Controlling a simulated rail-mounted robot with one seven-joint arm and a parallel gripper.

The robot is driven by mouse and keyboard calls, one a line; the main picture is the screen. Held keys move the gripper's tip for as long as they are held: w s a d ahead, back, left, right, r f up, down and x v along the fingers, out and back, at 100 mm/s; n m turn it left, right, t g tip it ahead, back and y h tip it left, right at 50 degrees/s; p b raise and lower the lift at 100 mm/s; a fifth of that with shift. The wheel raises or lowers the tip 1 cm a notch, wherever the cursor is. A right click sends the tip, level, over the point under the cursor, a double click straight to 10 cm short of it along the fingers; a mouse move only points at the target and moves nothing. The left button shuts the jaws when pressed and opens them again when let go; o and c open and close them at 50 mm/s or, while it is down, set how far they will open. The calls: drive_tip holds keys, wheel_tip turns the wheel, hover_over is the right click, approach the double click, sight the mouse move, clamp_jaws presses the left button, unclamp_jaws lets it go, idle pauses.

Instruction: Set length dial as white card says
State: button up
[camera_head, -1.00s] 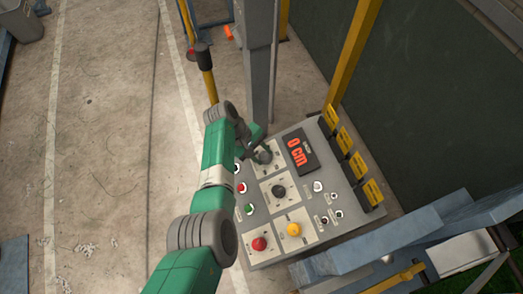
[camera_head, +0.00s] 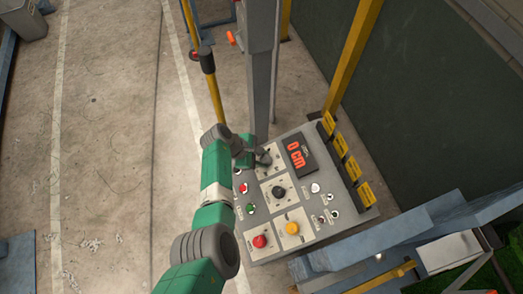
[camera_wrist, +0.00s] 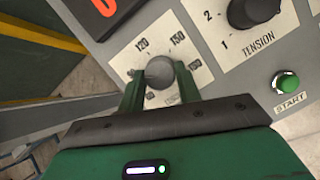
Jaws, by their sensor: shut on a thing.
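The length dial (camera_wrist: 161,70) is a round grey knob on a white scale plate (camera_wrist: 201,63) with the marks 120 and 150 and a third, partly blurred number. My gripper (camera_wrist: 159,80) is shut on this knob, one green finger on each side. In the head view the knob (camera_head: 264,158) sits at the top left of the grey control panel (camera_head: 314,219), and my gripper (camera_head: 256,159) reaches it from the left. The knob's pointer is not clear. I cannot make out a white card.
A display (camera_head: 297,155) on the panel reads 0 CM in red. A black tension knob (camera_wrist: 252,10) and a green start button (camera_wrist: 286,82) are close by. Red (camera_head: 259,241) and yellow (camera_head: 292,228) knobs sit lower. A grey post (camera_head: 262,70) stands behind the panel.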

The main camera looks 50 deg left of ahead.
drive_tip(key=shift+n, duration=0.3)
idle(0.4)
drive_tip(key=o, duration=1)
drive_tip(key=shift+c, duration=0.2)
drive_tip(key=p+v, duration=0.1)
drive_tip(key=v, duration=0.6)
drive_tip(key=shift+s+r+p, duration=0.25)
drive_tip(key=shift+r+p, duration=0.1)
drive_tip(key=shift+p, duration=0.05)
drive_tip(key=shift+a, duration=0.1)
